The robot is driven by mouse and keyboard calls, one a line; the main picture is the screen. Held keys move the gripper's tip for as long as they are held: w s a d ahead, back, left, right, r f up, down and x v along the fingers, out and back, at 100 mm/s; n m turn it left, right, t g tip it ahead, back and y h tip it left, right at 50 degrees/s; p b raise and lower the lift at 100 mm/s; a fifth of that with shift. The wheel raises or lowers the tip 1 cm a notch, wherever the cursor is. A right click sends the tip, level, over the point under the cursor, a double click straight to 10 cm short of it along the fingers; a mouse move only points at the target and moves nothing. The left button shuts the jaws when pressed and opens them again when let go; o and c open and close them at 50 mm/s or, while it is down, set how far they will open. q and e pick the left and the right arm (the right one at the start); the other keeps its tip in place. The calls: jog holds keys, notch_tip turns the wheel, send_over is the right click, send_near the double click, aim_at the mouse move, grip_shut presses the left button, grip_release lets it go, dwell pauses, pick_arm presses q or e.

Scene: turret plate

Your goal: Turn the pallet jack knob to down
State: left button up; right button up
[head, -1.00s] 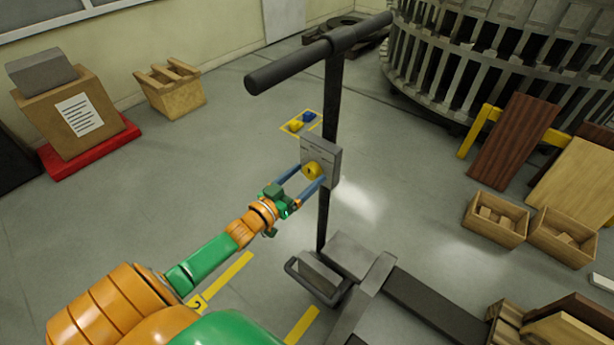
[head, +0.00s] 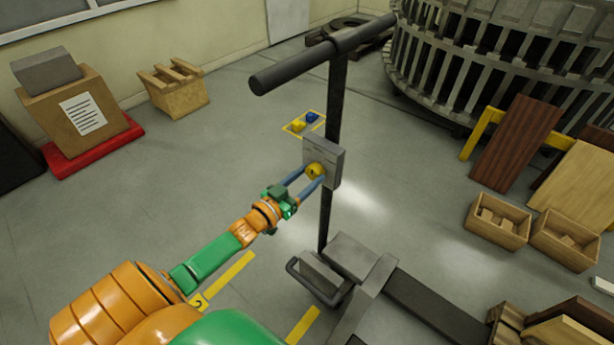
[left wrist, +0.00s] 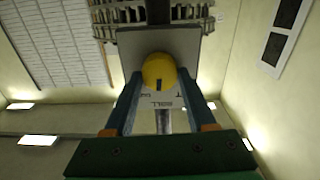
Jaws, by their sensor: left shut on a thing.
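The pallet jack (head: 333,115) stands upright with a dark T-handle (head: 320,55) on its post. A grey control plate (head: 328,150) is fixed to the post and carries the yellow knob (head: 315,171). My left gripper (head: 311,174) is shut on the knob, one blue finger on each side. In the left wrist view the knob (left wrist: 159,72) sits between the fingertips, with a dark mark on its lower face. Lettering on the plate (left wrist: 190,50) is upside down there and only partly readable. My right gripper is not in view.
A grey pedal frame (head: 320,278) and forks lie at the jack's base. Wooden boxes (head: 498,221) and leaning boards (head: 515,145) stand at right. A carton on a red pallet (head: 95,145) and a crate (head: 174,88) are at left.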

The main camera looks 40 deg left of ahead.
pick_arm(q)
jog(key=m, duration=0.8)
jog(key=shift+m, duration=0.4)
dwell(0.5)
jog(key=o, duration=1.4)
jog(key=shift+w+d, duration=0.1)
jog(key=shift+c, duration=0.2)
jog(key=s, duration=0.7)
jog(key=shift+a, duration=0.35)
